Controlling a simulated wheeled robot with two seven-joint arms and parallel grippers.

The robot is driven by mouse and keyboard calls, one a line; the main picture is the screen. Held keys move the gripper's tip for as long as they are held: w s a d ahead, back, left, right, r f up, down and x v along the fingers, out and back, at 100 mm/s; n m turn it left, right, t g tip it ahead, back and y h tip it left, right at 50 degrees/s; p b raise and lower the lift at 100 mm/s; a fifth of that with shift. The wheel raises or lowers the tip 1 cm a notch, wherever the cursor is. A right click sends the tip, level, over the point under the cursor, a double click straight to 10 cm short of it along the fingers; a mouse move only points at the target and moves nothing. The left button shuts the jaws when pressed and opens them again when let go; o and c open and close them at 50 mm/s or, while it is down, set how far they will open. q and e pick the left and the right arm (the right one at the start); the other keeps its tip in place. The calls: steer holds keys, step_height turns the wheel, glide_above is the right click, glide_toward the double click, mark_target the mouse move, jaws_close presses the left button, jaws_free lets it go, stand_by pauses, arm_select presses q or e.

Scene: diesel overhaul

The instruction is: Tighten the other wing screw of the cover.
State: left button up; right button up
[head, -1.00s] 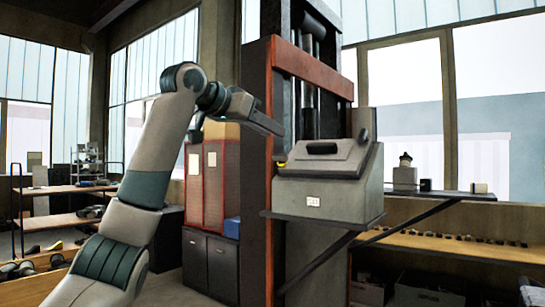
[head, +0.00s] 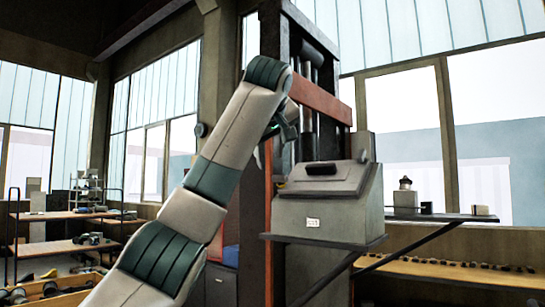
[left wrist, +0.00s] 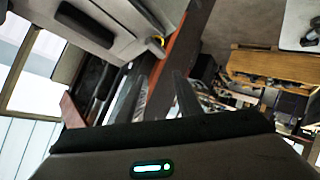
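The cover (head: 340,182) is the grey sloped lid with a dark handle on the grey box (head: 318,222) on the press. In the left wrist view the cover (left wrist: 120,18) is at the upper left. No second screw can be made out. My right gripper is not in view.
The red and dark press post (head: 268,130) stands close beside my left gripper. A shelf (head: 440,217) with small items extends right of the box. A bench (head: 450,272) with small parts runs below it. Shelving (head: 60,215) stands at the far left.

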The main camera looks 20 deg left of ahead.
mark_target(273, 176)
arm_select(q)
steer(key=n+g+p, duration=0.1)
steer(key=n, duration=0.1)
steer(key=w+f+n+g+y+p, duration=0.1)
steer(key=n+p, duration=0.1)
steer(key=n+g+y+p, duration=0.1)
steer(key=shift+w+d+f+n, duration=0.15)
steer(key=shift+d+f+n, duration=0.05)
steer(key=shift+f+n, duration=0.2)
steer(key=shift+r, duration=0.1)
stand_by(0.7)
steer(key=shift+w+d+f, duration=0.15)
steer(key=shift+w+f, duration=0.35)
steer(key=shift+f, duration=0.35)
steer(key=shift+f, duration=0.1)
